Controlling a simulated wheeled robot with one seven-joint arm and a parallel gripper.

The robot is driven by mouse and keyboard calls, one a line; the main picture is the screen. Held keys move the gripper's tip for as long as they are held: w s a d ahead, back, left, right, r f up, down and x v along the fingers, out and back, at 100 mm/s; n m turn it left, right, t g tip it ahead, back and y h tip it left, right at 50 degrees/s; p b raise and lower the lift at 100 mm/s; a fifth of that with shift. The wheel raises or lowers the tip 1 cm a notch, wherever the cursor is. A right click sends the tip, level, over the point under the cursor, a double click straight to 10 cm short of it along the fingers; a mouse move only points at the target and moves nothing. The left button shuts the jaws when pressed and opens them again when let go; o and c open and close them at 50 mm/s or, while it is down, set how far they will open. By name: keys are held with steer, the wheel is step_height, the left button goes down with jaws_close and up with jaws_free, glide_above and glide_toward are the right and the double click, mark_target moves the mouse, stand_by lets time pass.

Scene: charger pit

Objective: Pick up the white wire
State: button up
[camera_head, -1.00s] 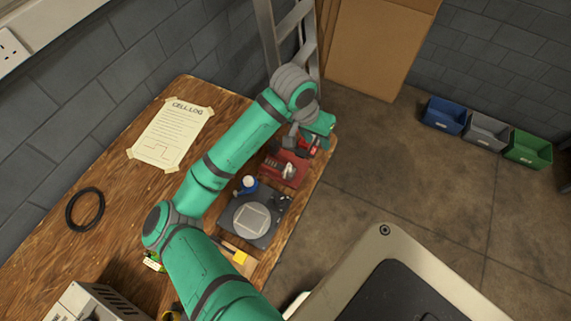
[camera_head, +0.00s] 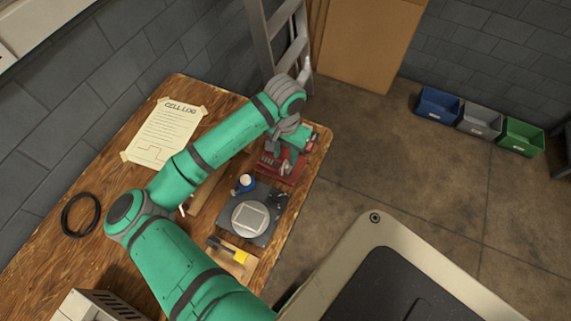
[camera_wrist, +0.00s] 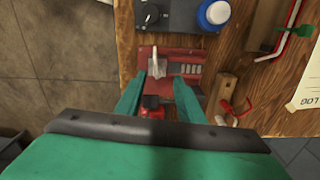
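My gripper (camera_wrist: 157,88) is open, its two green fingers apart above the near side of a red tray (camera_wrist: 170,52). A pale grey-white piece (camera_wrist: 157,64) stands on the tray, just ahead of the gap between the fingertips. I cannot tell whether this is the white wire; no clearly separate white wire shows. Several small grey pieces sit in a row on the tray to its right. In the head view my gripper (camera_head: 287,150) is over the red tray (camera_head: 268,172) at the bench's right end and partly hides it.
A dark plate (camera_wrist: 180,12) with a blue-and-white round part (camera_wrist: 214,14) lies beyond the tray. A wooden block (camera_wrist: 226,88) and red clips (camera_wrist: 238,106) lie to the right. A black cable coil (camera_head: 80,215) is on the bench's left. Open floor lies right of the bench.

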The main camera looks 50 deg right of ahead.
mark_target(286, 163)
steer(key=f, duration=0.4)
steer(key=shift+s+f, duration=0.1)
steer(key=shift+s, duration=0.1)
jaws_close()
